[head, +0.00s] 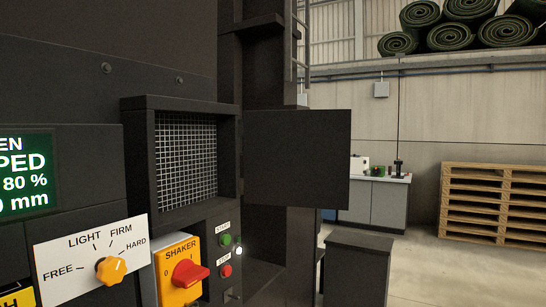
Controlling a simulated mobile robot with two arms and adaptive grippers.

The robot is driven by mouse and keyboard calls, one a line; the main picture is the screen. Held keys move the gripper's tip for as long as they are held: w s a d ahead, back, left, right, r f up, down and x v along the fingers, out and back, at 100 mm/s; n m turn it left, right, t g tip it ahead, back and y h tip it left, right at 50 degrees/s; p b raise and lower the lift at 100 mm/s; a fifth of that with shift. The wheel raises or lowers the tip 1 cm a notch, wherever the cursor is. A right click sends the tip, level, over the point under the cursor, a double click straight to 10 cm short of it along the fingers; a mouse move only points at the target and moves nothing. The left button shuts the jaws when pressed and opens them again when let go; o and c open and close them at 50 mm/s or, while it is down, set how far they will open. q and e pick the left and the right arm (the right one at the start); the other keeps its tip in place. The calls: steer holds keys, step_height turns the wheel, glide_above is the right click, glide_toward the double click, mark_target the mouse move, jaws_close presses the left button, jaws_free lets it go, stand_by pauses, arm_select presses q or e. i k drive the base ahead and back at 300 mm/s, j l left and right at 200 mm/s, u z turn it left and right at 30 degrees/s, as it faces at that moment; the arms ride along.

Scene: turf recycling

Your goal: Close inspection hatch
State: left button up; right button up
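The inspection hatch is a dark square door (298,158) standing open to the right of its frame (228,160) on the machine front. The opening shows a light wire mesh (186,160) behind it. The door's handle or latch is not visible. Neither of my grippers is in the head view.
Below the hatch are a yellow shaker switch with a red knob (188,274), a green start button (226,240) and a red stop button (226,271). A selector dial (111,270) sits at the left. A dark box-shaped stand (358,268) is at lower right, with open floor beyond.

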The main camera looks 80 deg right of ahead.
mark_target(301, 158)
steer(key=l, duration=0.45)
steer(key=k+l+u, duration=0.15)
steer(key=l, duration=0.3)
steer(key=k+l, duration=0.1)
steer(key=l, duration=0.3)
steer(key=k+l+u, duration=0.15)
steer(key=l, duration=0.75)
steer(key=k+l+u, duration=0.15)
steer(key=l, duration=0.25)
steer(key=k+l, duration=0.15)
steer(key=l, duration=0.25)
steer(key=k+l, duration=0.1)
steer(key=l, duration=0.25)
steer(key=k+l, duration=0.15)
steer(key=l, duration=0.2)
steer(key=k+l, duration=0.1)
steer(key=l, duration=0.25)
steer(key=k+l, duration=0.1)
steer(key=l, duration=0.25)
steer(key=k+j+u, duration=0.2)
steer(key=j, duration=0.1)
